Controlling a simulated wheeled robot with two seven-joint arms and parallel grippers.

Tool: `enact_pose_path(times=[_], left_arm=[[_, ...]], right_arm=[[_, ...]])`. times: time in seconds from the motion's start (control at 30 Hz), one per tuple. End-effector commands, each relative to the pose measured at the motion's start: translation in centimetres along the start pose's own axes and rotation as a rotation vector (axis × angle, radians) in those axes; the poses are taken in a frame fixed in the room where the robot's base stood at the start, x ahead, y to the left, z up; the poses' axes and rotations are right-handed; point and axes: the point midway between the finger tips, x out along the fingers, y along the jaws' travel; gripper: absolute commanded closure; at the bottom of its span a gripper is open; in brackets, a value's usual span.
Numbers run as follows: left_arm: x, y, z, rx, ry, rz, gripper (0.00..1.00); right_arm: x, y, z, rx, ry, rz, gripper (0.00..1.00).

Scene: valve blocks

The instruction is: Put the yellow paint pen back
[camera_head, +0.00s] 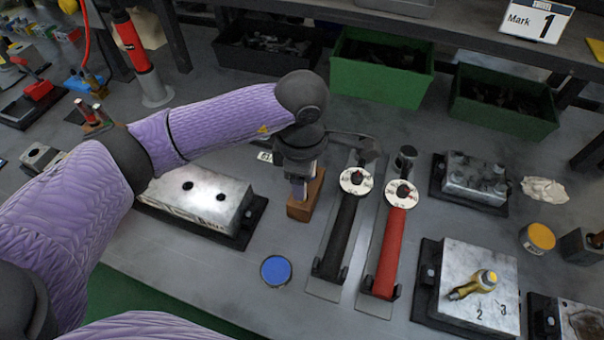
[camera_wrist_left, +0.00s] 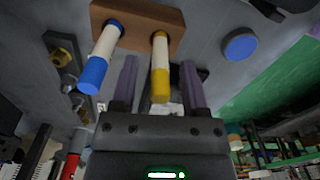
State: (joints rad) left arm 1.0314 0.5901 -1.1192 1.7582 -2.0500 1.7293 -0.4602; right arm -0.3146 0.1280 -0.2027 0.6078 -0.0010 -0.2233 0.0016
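The yellow paint pen (camera_wrist_left: 160,68) has a white barrel and a yellow end. In the left wrist view its far end meets the wooden block (camera_wrist_left: 140,24), seated in it as far as I can tell. A blue paint pen (camera_wrist_left: 101,58) is in the same block beside it. My left gripper (camera_wrist_left: 158,80) is open, one finger on each side of the yellow pen, with gaps showing. In the head view my left gripper (camera_head: 301,182) is pointed down over the wooden block (camera_head: 302,207) and hides most of the pens. My right gripper is not in view.
A metal valve block (camera_head: 195,205) stands to the left. Black and red torque tools (camera_head: 390,250) lie to the right. Green bins (camera_head: 380,75) stand behind.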

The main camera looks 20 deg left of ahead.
Motion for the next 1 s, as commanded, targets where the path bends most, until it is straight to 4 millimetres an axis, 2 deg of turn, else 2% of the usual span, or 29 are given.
enact_pose_path(times=[0.17,0.27,0.37,0.6,0.7,0.8,1.0], left_arm=[[0.0,0.0,0.0,0.0,0.0,0.0,0.43],[-0.7,0.0,0.0,0.0,0.0,0.001,0.43],[-2.8,0.1,0.0,0.001,-0.001,0.005,0.43],[-9.6,0.1,0.0,0.0,-0.001,0.005,0.43],[-11.3,0.0,0.0,0.001,0.0,0.004,0.43],[-12.2,0.0,0.0,0.001,-0.001,0.001,0.43],[-12.3,0.0,0.0,0.0,0.0,0.0,0.43]], right_arm=[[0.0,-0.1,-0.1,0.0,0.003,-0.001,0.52],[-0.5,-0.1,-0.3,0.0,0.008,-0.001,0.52],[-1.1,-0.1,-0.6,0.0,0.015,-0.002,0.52],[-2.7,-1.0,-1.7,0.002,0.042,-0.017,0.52],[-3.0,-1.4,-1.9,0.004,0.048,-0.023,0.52],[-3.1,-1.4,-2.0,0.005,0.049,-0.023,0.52],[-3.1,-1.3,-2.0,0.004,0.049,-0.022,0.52]])
